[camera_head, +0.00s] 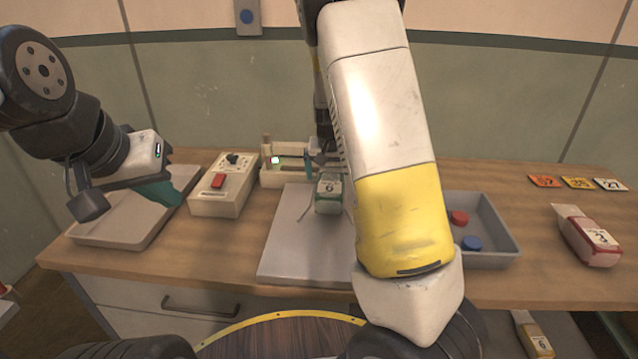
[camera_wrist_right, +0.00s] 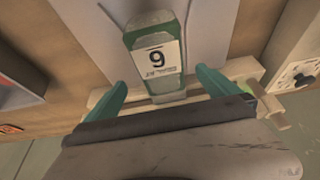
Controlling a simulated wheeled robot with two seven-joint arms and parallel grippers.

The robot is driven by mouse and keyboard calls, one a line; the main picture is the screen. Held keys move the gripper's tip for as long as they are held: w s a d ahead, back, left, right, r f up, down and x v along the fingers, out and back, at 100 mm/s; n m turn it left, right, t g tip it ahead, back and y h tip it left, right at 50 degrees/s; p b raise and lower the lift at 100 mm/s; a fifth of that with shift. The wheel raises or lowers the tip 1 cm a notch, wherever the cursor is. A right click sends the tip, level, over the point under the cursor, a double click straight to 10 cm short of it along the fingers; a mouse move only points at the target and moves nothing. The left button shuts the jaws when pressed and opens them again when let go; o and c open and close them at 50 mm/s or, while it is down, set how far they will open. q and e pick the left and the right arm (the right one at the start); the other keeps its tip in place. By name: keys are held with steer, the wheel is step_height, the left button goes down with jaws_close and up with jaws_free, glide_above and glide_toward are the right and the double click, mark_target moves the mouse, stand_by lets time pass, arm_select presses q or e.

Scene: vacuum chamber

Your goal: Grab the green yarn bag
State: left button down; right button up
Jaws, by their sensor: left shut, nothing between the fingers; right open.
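The green bag (camera_head: 329,188) with a white number label lies on the grey mat (camera_head: 290,245) near its back edge in the head view. In the right wrist view the green bag (camera_wrist_right: 152,38) is at the top centre, its label upside down relative to the head view. My right gripper (camera_wrist_right: 165,82) is open, with one teal finger on each side of the bag's lower end and gaps between. In the head view my right arm hides most of that gripper. My left gripper (camera_head: 163,192) is shut and empty above the beige tray at the left.
The beige tray (camera_head: 105,232) and a control box with a red switch (camera_head: 218,190) stand left of the mat. A light rack (camera_head: 285,178) is behind it. A grey tray (camera_head: 490,225) with red and blue pieces is to the right. A red bag (camera_head: 590,240) lies far right.

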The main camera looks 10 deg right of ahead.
mark_target(330, 183)
steer(key=x, duration=0.7)
steer(key=shift+s+a, duration=0.1)
steer(key=shift+a, duration=0.05)
steer(key=shift+r, duration=0.1)
steer(key=c, duration=1.9)
